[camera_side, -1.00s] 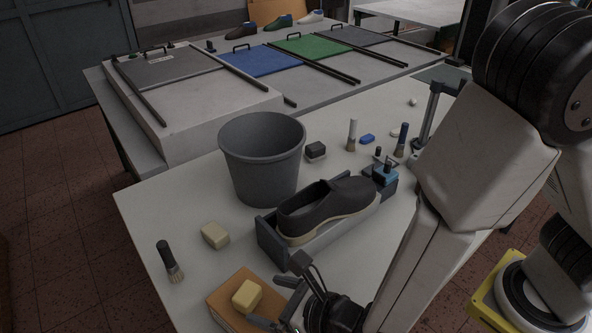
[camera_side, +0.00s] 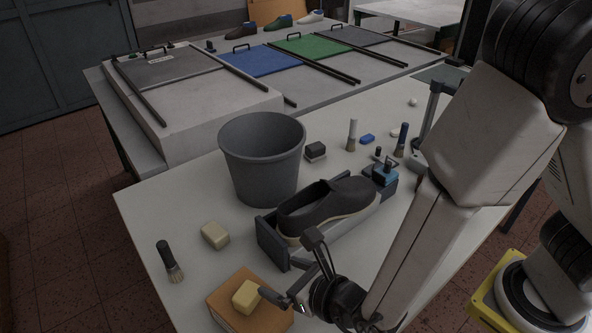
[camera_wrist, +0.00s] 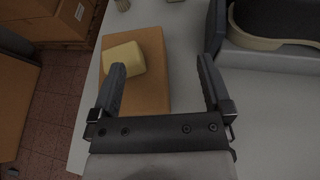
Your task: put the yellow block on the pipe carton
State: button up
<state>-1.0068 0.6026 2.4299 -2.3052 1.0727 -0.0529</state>
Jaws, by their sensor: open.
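The yellow block (camera_side: 246,297) rests on top of the brown carton (camera_side: 268,319) at the near edge of the table. In the wrist view the block (camera_wrist: 123,58) lies toward the far left part of the carton (camera_wrist: 146,95). My gripper (camera_side: 292,268) is open, with nothing between its fingers. The right finger is beyond the carton's right side. No pipe marking is readable on the carton.
A shoe (camera_side: 330,205) sits in a grey holder (camera_side: 272,240) just behind my gripper. A grey bin (camera_side: 262,160), a beige block (camera_side: 215,236) and a dark-handled brush (camera_side: 168,260) stand farther back and left. White tabletop is free between them.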

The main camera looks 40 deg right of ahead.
jog(key=s+d+r+n+g+h, duration=0.1)
jog(key=d+n+g, duration=0.4)
jog(key=d+n, duration=0.8)
jog(key=s+d+r+n+g+h, duration=0.1)
jog(key=d+r+n+g, duration=0.2)
jog(key=d+n, duration=1)
jog(key=n+g, duration=0.2)
jog(key=n, duration=0.6)
jog(key=shift+h, duration=0.4)
